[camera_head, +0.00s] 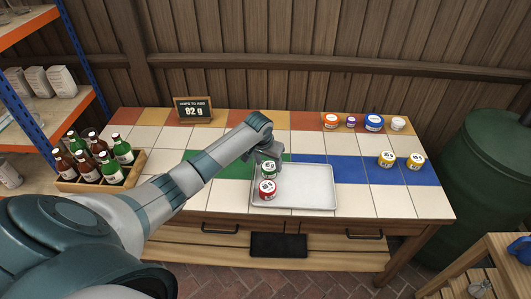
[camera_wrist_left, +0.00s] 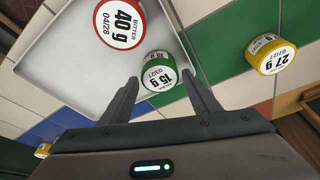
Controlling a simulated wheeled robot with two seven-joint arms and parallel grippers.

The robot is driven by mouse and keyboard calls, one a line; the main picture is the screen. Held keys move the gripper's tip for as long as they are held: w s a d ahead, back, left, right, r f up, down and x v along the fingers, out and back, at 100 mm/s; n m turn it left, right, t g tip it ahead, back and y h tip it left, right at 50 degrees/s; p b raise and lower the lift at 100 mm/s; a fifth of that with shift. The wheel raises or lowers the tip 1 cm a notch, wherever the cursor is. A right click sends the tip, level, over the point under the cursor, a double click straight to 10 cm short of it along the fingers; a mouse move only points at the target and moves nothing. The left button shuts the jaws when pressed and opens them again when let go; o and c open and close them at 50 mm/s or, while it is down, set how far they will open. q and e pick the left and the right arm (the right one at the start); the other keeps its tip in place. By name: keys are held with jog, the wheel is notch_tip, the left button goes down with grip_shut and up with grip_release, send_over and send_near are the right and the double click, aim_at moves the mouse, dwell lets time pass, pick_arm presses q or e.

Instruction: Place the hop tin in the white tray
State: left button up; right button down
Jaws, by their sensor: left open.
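The white tray (camera_head: 312,190) lies on the tiled table; its rim also shows in the left wrist view (camera_wrist_left: 60,70). A red-lidded hop tin (camera_head: 267,190), marked 40 g bitter in the wrist view (camera_wrist_left: 120,22), stands in the tray's near left part. A green-lidded tin (camera_head: 269,169), marked 15 g in the wrist view (camera_wrist_left: 159,72), is at the tray's back left corner. I cannot tell whether it rests fully on the tray floor. My left gripper (camera_head: 268,157) is open, with its fingertips on either side of the green tin (camera_wrist_left: 160,80). My right gripper is not in view.
A yellow-lidded tin (camera_wrist_left: 270,52), marked 27 g, stands on tiles beside the tray. Two yellow tins (camera_head: 401,161) stand right; several tins (camera_head: 374,122) line the back. A sign (camera_head: 193,109) reads 82 g. A bottle crate (camera_head: 96,182) stands left. White tiles (camera_head: 385,203) right of the tray are clear.

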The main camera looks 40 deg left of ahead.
pick_arm(q)
jog(key=b+v, duration=0.1)
jog(key=v, duration=0.8)
jog(key=shift+f, duration=0.1)
